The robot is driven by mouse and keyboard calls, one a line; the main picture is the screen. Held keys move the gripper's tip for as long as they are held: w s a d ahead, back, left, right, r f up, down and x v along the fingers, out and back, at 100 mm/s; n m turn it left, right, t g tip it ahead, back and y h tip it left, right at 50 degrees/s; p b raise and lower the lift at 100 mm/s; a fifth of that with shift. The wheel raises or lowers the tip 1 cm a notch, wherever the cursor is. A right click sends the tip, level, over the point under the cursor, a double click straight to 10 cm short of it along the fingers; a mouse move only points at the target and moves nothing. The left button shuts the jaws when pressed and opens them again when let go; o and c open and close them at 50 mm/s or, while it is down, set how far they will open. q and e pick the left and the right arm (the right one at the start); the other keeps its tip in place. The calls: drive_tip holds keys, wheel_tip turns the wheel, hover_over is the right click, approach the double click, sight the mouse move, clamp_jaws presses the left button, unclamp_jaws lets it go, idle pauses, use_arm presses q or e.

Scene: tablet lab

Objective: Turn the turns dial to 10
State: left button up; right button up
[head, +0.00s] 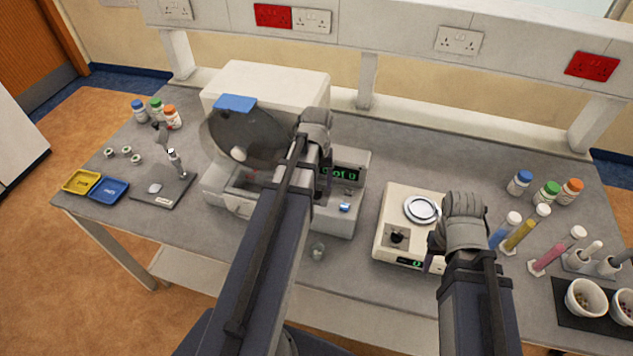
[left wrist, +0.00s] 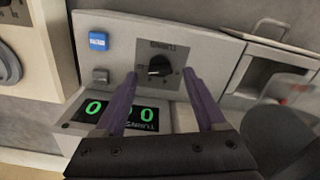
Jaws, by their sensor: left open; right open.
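The turns dial (left wrist: 159,67) is a black knob on a square grey plate with markings around it, seen in the left wrist view. Its green display (left wrist: 118,112) shows two zeros, with a finger covering part of it. My left gripper (left wrist: 160,82) is open, its purple fingers to either side of the dial and apart from it. In the head view my left gripper (head: 322,182) is over the machine's front panel and hides the dial. The machine (head: 338,215) has a green display at its upper right. My right gripper (head: 432,258) is by the balance, its fingers partly hidden by the wrist.
A balance (head: 386,225) with a round pan and black knob stands right of the machine. A blue button (left wrist: 98,40) and a grey button (left wrist: 101,76) sit beside the dial. A clear drum (head: 245,137) is on the machine's left. A small glass (head: 318,251) stands in front.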

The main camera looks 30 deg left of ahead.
use_arm(q)
wheel_tip(320, 180, up, 6)
drive_tip(key=p, duration=0.5)
use_arm(e)
wheel_tip(320, 180, up, 6)
drive_tip(key=shift+f, duration=0.1)
